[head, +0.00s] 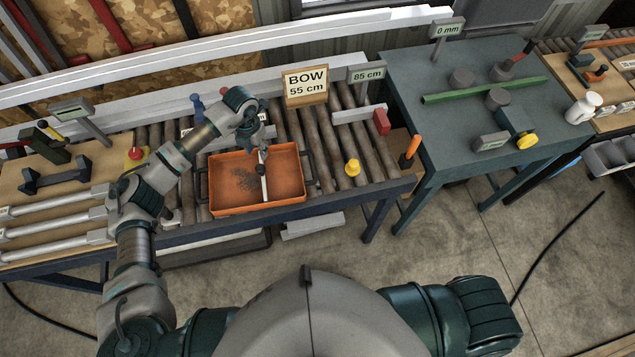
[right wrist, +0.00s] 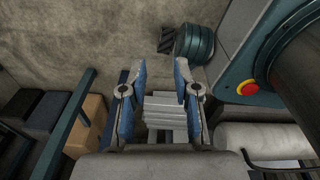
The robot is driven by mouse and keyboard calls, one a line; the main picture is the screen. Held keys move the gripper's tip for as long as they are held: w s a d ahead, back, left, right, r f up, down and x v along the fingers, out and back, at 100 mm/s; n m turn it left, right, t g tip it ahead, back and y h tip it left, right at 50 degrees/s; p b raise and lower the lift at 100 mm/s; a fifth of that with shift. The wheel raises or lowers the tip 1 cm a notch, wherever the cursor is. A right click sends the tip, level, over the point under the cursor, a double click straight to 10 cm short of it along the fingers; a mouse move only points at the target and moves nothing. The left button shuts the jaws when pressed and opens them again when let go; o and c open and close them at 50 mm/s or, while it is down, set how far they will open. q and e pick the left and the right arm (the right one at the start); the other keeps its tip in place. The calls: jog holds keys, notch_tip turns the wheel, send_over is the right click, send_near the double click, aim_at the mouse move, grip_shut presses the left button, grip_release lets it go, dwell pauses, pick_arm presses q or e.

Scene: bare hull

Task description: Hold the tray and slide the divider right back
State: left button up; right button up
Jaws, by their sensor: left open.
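The orange tray (head: 222,198) sits on the roller conveyor in the head view, with dark handles at its left and right ends. A thin pale divider (head: 264,188) stands inside it, right of the middle, running front to back. Dark specks lie on the tray floor left of it. My left gripper (head: 259,155) is open and points down over the tray's back part, close to the divider's far end. I cannot tell whether it touches the divider. My right gripper (right wrist: 158,80) is open and empty in the right wrist view, away from the tray.
A yellow knob (head: 352,167) stands on the rollers right of the tray. A "BOW 55 cm" sign (head: 305,86) stands behind. A grey-blue table (head: 455,120) with a green bar (head: 484,90) is at right. In the right wrist view, a brown box (right wrist: 86,125) is at left.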

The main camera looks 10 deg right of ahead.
jog(key=w+r+n+t, duration=0.2)
jog(key=w+r+n, duration=0.15)
jog(key=w, duration=0.45)
jog(key=w+r+n+t, duration=0.1)
jog(key=w+r+n, duration=0.25)
jog(key=w, duration=0.45)
jog(key=n+t+y, duration=0.4)
jog(key=n+t, duration=0.5)
jog(key=n, duration=1.4)
send_near(313, 169)
jog(key=shift+w+f, duration=0.75)
jog(key=shift+f, duration=0.2)
jog(key=x, duration=0.8)
jog(key=shift+w+a+r, duration=0.1)
jog(key=shift+w+a, duration=0.2)
jog(key=shift+a, duration=0.05)
pick_arm(q)
jog(key=shift+a, duration=0.35)
pick_arm(e)
jog(key=shift+w+d, duration=0.1)
jog(key=shift+d, duration=0.1)
